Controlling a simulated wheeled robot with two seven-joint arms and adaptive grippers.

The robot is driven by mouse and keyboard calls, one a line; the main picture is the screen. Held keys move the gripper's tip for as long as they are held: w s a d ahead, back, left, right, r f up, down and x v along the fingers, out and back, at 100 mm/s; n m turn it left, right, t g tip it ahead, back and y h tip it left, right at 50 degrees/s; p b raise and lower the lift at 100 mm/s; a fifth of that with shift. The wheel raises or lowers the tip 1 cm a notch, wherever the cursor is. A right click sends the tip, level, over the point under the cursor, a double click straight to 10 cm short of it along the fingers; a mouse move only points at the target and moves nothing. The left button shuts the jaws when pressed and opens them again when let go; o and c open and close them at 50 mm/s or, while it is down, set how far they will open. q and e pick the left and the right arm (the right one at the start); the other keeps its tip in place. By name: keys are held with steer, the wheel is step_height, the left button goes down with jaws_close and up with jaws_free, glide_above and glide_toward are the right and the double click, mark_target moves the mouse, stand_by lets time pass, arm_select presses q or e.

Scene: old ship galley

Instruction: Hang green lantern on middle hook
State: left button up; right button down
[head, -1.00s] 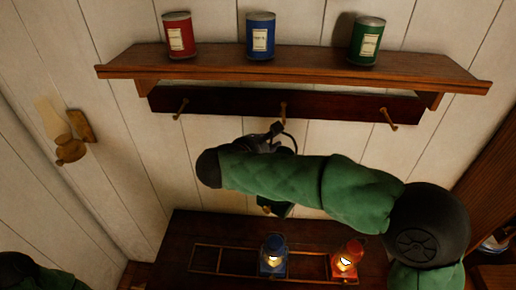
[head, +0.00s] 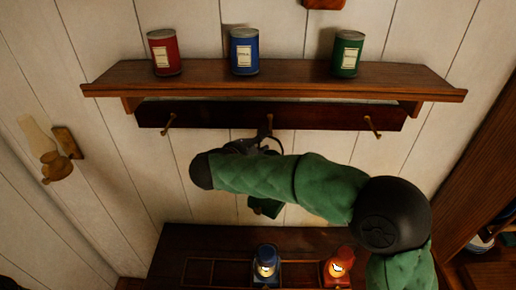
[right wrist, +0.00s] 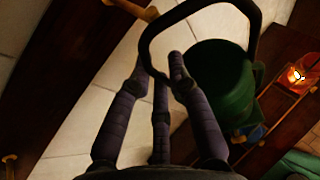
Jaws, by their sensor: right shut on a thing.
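The green lantern (head: 265,207) hangs below my right arm in the head view, mostly hidden by the sleeve. Its green body (right wrist: 222,88) and dark loop handle show in the right wrist view. My right gripper (head: 262,146) is shut on the lantern's handle, just below the middle hook (head: 268,124). The brass middle hook sticks out of a dark rail (head: 220,115) under the shelf. The handle's top is close to this hook; I cannot tell whether they touch. The left hook (head: 168,124) and right hook (head: 373,126) are bare. My left gripper is not in view.
A shelf (head: 270,86) above the rail holds a red can (head: 164,53), a blue can (head: 244,52) and a green can (head: 347,54). Below, a blue lantern (head: 265,266) and a lit red lantern (head: 338,268) stand on a dark counter. A wall lamp (head: 55,165) is at left.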

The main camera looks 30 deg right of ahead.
steer(key=w+d+f, duration=0.1)
steer(key=w+d, duration=0.2)
steer(key=w, duration=0.2)
steer(key=shift+f, duration=0.15)
stand_by(1.0)
steer(key=shift+w+d+b, duration=0.1)
steer(key=shift+d+b, duration=0.05)
steer(key=shift+b, duration=0.15)
stand_by(0.5)
steer(key=c, duration=1.1)
jaws_free()
steer(key=shift+c, duration=0.2)
steer(key=shift+o, duration=0.2)
